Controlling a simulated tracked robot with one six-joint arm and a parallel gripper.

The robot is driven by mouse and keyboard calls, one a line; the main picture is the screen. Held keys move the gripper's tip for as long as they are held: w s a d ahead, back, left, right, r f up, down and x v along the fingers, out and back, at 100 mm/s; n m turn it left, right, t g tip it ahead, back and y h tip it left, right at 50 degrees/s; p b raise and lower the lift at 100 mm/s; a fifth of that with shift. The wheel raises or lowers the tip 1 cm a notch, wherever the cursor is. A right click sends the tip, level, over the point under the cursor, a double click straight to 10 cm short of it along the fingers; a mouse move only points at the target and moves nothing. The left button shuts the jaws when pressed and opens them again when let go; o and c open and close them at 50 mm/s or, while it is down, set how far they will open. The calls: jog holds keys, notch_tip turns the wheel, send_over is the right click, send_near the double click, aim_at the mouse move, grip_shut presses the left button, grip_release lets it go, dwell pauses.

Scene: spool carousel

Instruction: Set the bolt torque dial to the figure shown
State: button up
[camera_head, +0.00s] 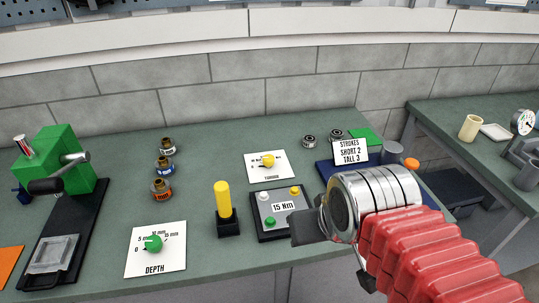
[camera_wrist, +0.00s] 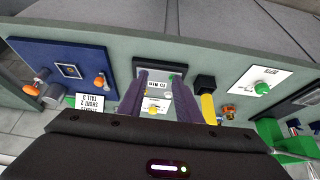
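The torque dial is a yellow knob (camera_head: 268,160) on a white card (camera_head: 258,172) marked TORQUE, behind the grey panel; its pointer and scale are too small to read. The panel's display (camera_head: 283,206) reads 15 Nm. My gripper (camera_head: 305,230) is in front of the panel, to the right and nearer than the dial, touching neither as far as I can tell. In the wrist view my gripper (camera_wrist: 158,78) has two dark fingers apart with nothing held. The yellow knob (camera_wrist: 153,107) shows in the gap between them, and the display (camera_wrist: 156,84) shows upside down.
A yellow post (camera_head: 222,195) stands left of the panel (camera_head: 263,225). A DEPTH card with a green knob (camera_head: 153,243) lies front left. A green press (camera_head: 65,155) is at the left edge, several spools (camera_head: 162,187) beside it. A STROKES sign (camera_head: 350,151) stands back right.

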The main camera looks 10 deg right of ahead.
jog(key=shift+o, duration=0.2)
jog(key=o, duration=0.3)
jog(key=shift+w+r, duration=0.2)
jog(key=shift+o, duration=0.8)
jog(key=w+r+n+g, duration=0.1)
jog(key=w+r+n, duration=0.2)
jog(key=w+r, duration=0.3)
jog(key=w, duration=0.3)
jog(key=shift+w+a, duration=0.25)
jog(key=shift+w, duration=0.15)
jog(key=w+n+g, duration=0.3)
jog(key=w+n, duration=0.2)
jog(key=w, duration=1.6)
jog(key=w+f+n+g, duration=0.1)
jog(key=w+f+n, duration=0.2)
jog(key=w+f, duration=0.3)
jog(key=w, duration=0.3)
jog(key=shift+f+g, duration=0.3)
jog(key=shift+f, duration=0.05)
jog(key=shift+a+f, duration=0.1)
